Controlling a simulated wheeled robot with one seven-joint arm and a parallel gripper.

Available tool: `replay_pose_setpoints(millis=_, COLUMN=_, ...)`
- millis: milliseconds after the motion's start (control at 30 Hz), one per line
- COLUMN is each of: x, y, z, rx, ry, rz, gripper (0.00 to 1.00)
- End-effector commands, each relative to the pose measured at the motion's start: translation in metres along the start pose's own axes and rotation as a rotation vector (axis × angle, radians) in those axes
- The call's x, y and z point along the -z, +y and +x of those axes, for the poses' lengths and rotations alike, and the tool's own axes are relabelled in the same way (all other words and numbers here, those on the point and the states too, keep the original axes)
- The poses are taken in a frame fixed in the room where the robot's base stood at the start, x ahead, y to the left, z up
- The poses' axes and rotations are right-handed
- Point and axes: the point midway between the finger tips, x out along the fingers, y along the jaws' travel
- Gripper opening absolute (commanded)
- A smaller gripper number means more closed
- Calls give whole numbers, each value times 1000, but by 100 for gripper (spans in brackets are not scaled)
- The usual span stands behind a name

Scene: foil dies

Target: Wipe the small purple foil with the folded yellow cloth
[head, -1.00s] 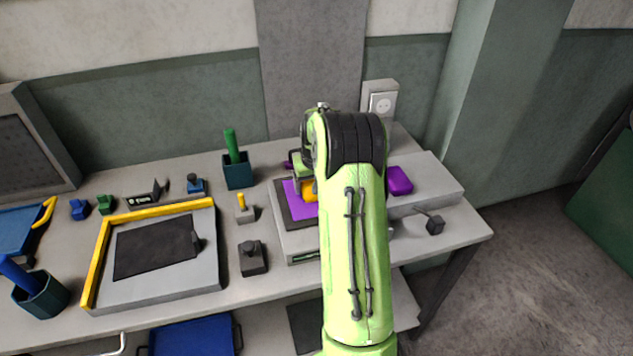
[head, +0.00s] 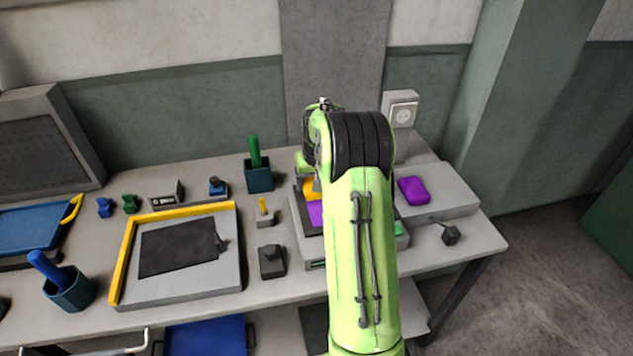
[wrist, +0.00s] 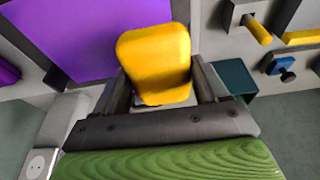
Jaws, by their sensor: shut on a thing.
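The purple foil (head: 315,214) lies flat on a dark plate on a grey block, partly hidden behind my arm. It shows as a broad purple sheet (wrist: 85,38) in the wrist view. The folded yellow cloth (wrist: 155,62) is a rounded yellow pad between my gripper's fingers (wrist: 162,82), which are shut on it. In the head view the cloth (head: 310,188) is at the foil's far left part. In the wrist view it overlaps the foil's edge. I cannot tell whether it touches the foil. My gripper is mostly hidden by my arm in the head view.
A darker purple block (head: 413,190) sits on a grey slab to the right. A teal holder with a green rod (head: 258,177) stands left of the plate. A yellow-edged tray (head: 180,285), a dark stamp-like piece (head: 271,262) and a small yellow-pegged block (head: 264,215) are further left.

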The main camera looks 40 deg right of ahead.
Motion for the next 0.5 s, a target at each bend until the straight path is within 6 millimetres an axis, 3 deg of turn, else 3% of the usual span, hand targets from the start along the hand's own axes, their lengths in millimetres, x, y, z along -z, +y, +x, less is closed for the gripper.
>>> replay_pose_setpoints(millis=300, x=6, y=-7, z=-30, rx=1, ry=1, rz=-4, gripper=49)
replay_pose_setpoints(millis=500, x=7, y=-8, z=-33, rx=1, ry=0, rz=-4, gripper=49)
